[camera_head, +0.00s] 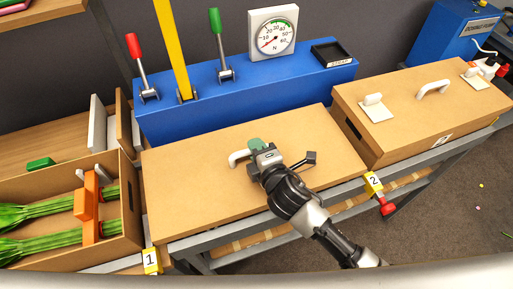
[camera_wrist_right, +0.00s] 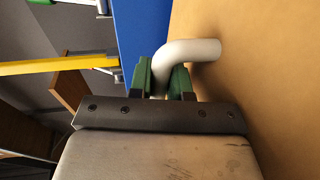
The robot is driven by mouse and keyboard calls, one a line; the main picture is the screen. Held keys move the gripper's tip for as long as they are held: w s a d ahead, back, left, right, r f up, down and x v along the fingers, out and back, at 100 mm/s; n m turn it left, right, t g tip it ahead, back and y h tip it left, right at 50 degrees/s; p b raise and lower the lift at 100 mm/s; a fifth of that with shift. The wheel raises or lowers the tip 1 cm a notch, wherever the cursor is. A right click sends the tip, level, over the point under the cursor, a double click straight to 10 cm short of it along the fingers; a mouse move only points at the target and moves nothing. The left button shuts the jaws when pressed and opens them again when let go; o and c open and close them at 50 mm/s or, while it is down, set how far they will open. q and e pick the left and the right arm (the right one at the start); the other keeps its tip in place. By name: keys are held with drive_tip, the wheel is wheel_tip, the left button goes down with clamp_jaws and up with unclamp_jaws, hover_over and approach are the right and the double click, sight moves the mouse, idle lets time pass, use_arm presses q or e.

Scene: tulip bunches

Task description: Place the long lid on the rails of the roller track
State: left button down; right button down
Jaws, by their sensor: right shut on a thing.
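The long lid (camera_head: 200,195) is a flat tan board with a white handle (camera_head: 238,158). It lies level over the roller track, between the yellow tags 1 and 2. Its front edge runs along the grey front rail (camera_head: 230,257); I cannot tell whether it touches the rails. My right gripper (camera_head: 258,148) is shut on the handle. In the right wrist view, its green fingers (camera_wrist_right: 160,82) sit either side of the white handle (camera_wrist_right: 195,48). My left gripper is not in view.
A blue press (camera_head: 180,118) with levers and a dial stands behind the lid. A closed box (camera_head: 400,140) with a handled top is at right. An open box (camera_head: 128,225) with green-stemmed bunches is at left. Yellow tags 1 (camera_head: 151,261) and 2 (camera_head: 373,184) mark the front.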

drive_tip(key=shift+f, duration=0.55)
drive_tip(key=shift+f+b, duration=0.55)
drive_tip(key=shift+b, duration=0.1)
drive_tip(key=c, duration=1)
unclamp_jaws()
